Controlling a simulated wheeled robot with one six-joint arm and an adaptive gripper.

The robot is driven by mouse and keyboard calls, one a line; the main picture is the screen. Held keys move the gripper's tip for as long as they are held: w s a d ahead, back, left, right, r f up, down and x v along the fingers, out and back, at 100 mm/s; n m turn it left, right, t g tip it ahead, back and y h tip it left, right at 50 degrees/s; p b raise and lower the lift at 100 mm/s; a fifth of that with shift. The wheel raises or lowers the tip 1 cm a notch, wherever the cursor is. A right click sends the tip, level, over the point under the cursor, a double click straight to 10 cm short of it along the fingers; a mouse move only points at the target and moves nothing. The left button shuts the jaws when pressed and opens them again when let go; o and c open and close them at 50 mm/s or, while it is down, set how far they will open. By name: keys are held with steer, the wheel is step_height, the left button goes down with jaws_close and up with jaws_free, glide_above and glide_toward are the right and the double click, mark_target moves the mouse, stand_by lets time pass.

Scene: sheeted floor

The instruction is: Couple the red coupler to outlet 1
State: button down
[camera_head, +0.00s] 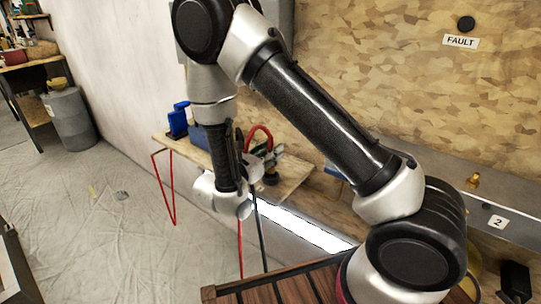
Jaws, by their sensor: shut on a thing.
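My gripper (269,163) is at the picture's centre, in front of a wooden shelf, and is partly hidden by my own wrist. It is shut on what appears to be the red coupler; the coupler's body is too small and covered to make out. A red hose (263,129) arches up just behind the fingers. At the right, a brass fitting (473,181) stands on a grey ledge, apart from my gripper. A label "2" (498,222) is on that ledge. No label "1" shows; my arm covers part of the ledge.
The wooden shelf (290,181) on red legs carries blue items (178,121) at its left. A slatted wooden top (290,287) lies in front. A "FAULT" sign (460,41) is on the board wall. The sheeted floor (110,235) at left is mostly clear; a grey drum (70,120) stands behind.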

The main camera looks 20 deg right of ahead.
mark_target(269, 139)
steer(key=shift+r, duration=0.4)
steer(key=shift+r, duration=0.1)
steer(key=shift+r, duration=1.9)
